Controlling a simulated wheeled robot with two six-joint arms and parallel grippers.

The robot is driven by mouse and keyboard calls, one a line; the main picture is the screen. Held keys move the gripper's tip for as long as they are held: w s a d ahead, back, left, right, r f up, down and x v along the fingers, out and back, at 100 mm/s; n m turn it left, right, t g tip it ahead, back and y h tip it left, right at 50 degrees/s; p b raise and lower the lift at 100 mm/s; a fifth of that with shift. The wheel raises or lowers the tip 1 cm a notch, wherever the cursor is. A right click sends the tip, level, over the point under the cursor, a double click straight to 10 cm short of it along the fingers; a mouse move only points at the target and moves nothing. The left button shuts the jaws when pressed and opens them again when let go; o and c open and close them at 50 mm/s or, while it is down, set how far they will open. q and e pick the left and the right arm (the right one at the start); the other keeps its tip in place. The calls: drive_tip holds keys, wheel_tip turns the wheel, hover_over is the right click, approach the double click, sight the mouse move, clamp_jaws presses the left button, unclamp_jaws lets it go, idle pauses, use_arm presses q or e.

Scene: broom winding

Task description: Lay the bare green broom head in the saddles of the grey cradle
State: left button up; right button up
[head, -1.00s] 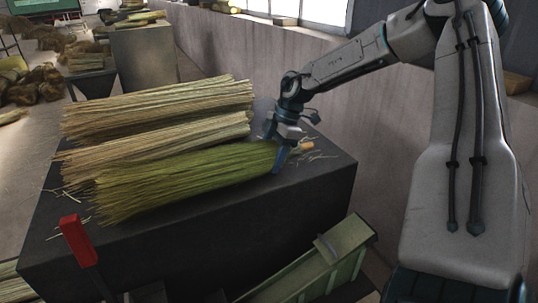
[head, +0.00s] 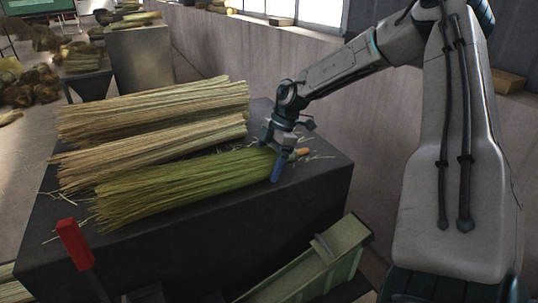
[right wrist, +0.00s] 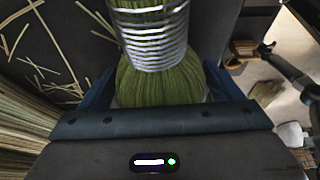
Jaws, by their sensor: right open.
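The green broom head (head: 190,188) lies on a dark block-like table, nearest me of several straw bundles. Its narrow end points right, with an orange tip (head: 303,152). My right gripper (head: 279,166) is open and reaches down at this narrow end. In the right wrist view, the blue fingers stand on both sides of the broom head's green shoulder (right wrist: 160,85), beside its silvery binding (right wrist: 155,38). I cannot tell whether they touch it. I cannot make out the grey cradle for certain. My left gripper is not in view.
Pale straw bundles (head: 150,108) lie just behind the green one. Loose straws litter the table (head: 315,185). A greenish trough (head: 305,272) stands at the front right, and a red-topped post (head: 73,243) at the front left. A wall runs behind.

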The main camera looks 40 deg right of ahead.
sight(270, 149)
drive_tip(key=shift+r, duration=0.1)
drive_tip(key=b+v, duration=0.3)
drive_tip(key=shift+w+d+r+b, duration=0.15)
drive_tip(key=shift+r+b, duration=0.2)
drive_tip(key=v, duration=0.2)
drive_tip(key=b+v, duration=0.1)
drive_tip(key=v, duration=0.3)
drive_tip(key=shift+w+a+r+b, duration=0.1)
drive_tip(key=shift+a+b, duration=0.25)
drive_tip(key=shift+d+r, duration=0.25)
drive_tip(key=shift+r, duration=0.15)
